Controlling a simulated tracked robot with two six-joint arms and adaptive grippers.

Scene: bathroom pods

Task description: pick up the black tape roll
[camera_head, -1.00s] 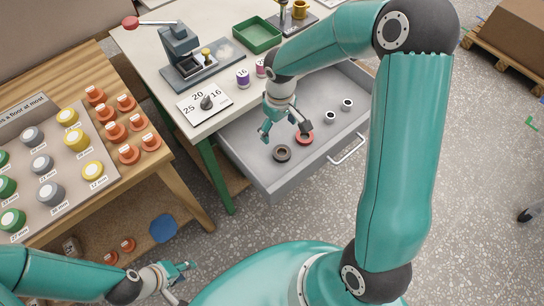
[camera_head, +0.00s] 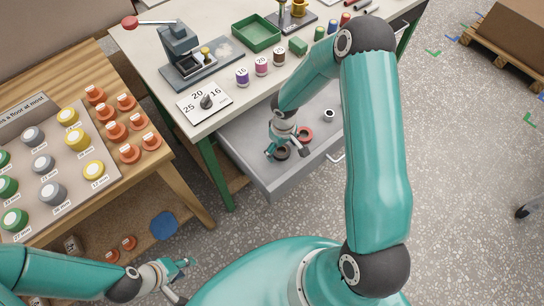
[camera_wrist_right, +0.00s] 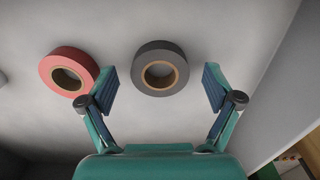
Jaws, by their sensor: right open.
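The black tape roll (camera_wrist_right: 160,52) lies flat on the drawer floor in the right wrist view, dark grey with a brown core. It is partly hidden in the head view (camera_head: 281,153), behind my right gripper. My right gripper (camera_wrist_right: 160,88) is open and empty, with the roll between and just beyond its fingertips; in the head view my right gripper (camera_head: 287,153) is down in the open drawer over the roll. My left gripper (camera_head: 185,280) is at the lower left, away from the drawer, with its fingers apart.
A red tape roll (camera_wrist_right: 68,71) lies close beside the black one. A white roll (camera_head: 328,115) sits further right in the grey drawer (camera_head: 247,157). A drawer wall (camera_wrist_right: 262,90) is near on the right in the wrist view. The worktable (camera_head: 222,120) is above the drawer.

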